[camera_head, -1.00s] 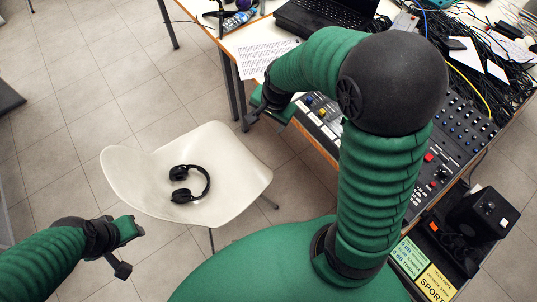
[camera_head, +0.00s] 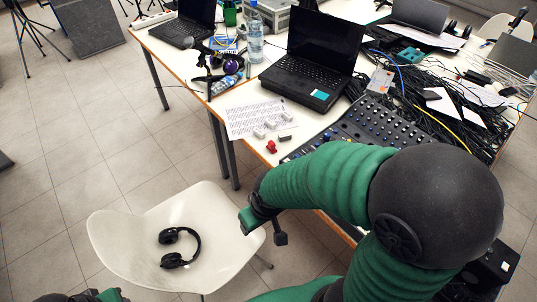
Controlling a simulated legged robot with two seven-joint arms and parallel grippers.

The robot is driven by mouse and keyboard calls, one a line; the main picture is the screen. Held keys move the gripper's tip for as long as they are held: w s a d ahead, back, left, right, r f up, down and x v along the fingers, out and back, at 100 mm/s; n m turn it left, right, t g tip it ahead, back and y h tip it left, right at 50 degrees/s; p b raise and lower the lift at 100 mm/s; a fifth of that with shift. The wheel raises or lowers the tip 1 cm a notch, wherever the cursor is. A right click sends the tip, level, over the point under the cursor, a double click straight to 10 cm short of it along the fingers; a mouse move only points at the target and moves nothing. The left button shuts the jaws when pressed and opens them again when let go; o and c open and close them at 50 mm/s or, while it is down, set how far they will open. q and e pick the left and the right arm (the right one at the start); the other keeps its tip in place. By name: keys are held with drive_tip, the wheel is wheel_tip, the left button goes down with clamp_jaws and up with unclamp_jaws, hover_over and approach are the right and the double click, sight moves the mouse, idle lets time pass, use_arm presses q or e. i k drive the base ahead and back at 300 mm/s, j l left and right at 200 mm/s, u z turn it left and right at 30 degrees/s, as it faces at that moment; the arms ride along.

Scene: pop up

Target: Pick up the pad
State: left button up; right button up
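I cannot make out for certain which thing is the pad. A printed white sheet (camera_head: 255,120) lies on the table's near left part, with several small pale blocks (camera_head: 270,124) and a red piece (camera_head: 271,147) at its front edge. My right gripper (camera_head: 264,231) is open and empty, in front of the table edge and above the right side of the white chair (camera_head: 130,245). My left gripper (camera_head: 108,296) barely shows at the bottom edge, and its fingers are mostly cut off.
Black headphones (camera_head: 178,247) lie on the chair seat. The table holds an open laptop (camera_head: 315,70), a water bottle (camera_head: 254,40), a mixing console (camera_head: 385,125) partly behind my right arm, and tangled cables (camera_head: 420,85).

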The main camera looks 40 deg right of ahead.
sight(271, 145)
drive_tip(key=z, duration=1.35)
